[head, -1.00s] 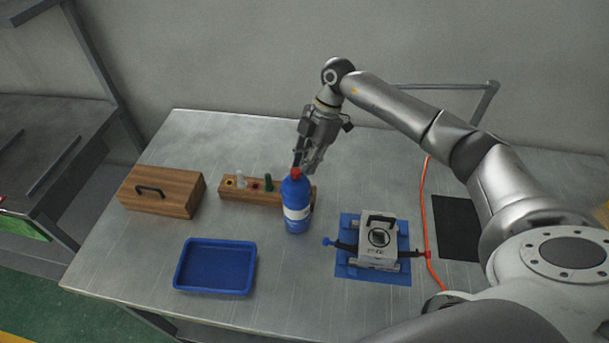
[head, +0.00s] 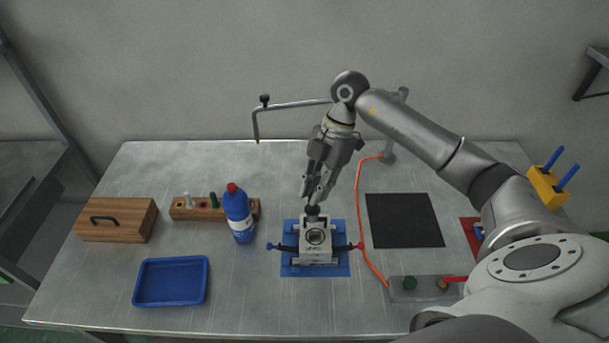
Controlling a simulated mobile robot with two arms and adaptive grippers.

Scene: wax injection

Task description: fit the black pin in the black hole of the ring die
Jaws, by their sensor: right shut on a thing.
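The ring die (head: 317,247) is a pale metal block with a dark round marking on its face. It sits on a blue mat (head: 340,268) at the middle front of the table. My right gripper (head: 314,203) points down just above the back of the die. It is shut on a dark piece that looks like the black pin (head: 312,213), mostly covered by the fingers. The pin's lower end is against or just over the die's back edge; I cannot tell whether it is in a hole. The black hole is not distinguishable. My left gripper is not in view.
A wooden rack (head: 181,211) with white and green pins stands behind a blue bottle (head: 239,218). A blue tray (head: 203,282), wooden box (head: 123,230), black pad (head: 405,221), orange cable (head: 359,215) and button box (head: 400,294) are around. A bent metal rod (head: 290,105) rises behind my gripper.

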